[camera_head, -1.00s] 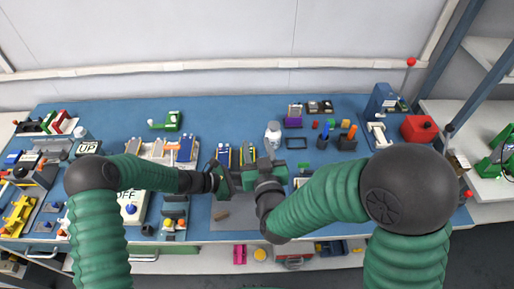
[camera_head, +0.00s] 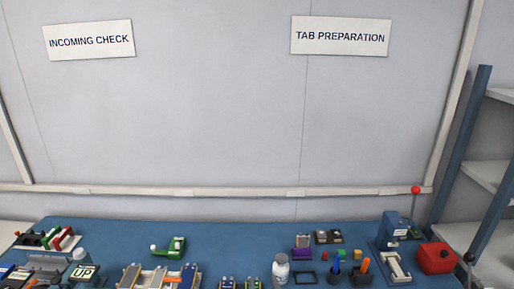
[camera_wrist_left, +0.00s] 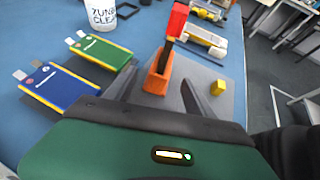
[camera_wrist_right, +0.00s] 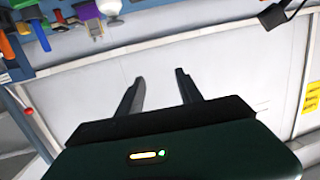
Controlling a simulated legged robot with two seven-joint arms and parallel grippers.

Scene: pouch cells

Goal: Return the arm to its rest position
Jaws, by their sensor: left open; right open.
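Neither arm shows in the head view. In the left wrist view my left gripper (camera_wrist_left: 160,82) is open. An orange holder (camera_wrist_left: 158,78) with a red-topped black tool (camera_wrist_left: 174,22) in it shows between its fingers, beyond them; I see no grip on it. In the right wrist view my right gripper (camera_wrist_right: 159,88) is open and empty, with the pale wall (camera_wrist_right: 160,62) behind its fingers. The heights of both grippers above the bench cannot be told.
The blue bench (camera_head: 225,240) carries a green fixture (camera_head: 168,247), a white bottle (camera_head: 280,269) and a red box (camera_head: 436,258). In the left wrist view lie a blue pouch cell (camera_wrist_left: 58,86), a green pouch cell (camera_wrist_left: 101,50) and a yellow block (camera_wrist_left: 217,86). Shelving (camera_head: 490,180) stands right.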

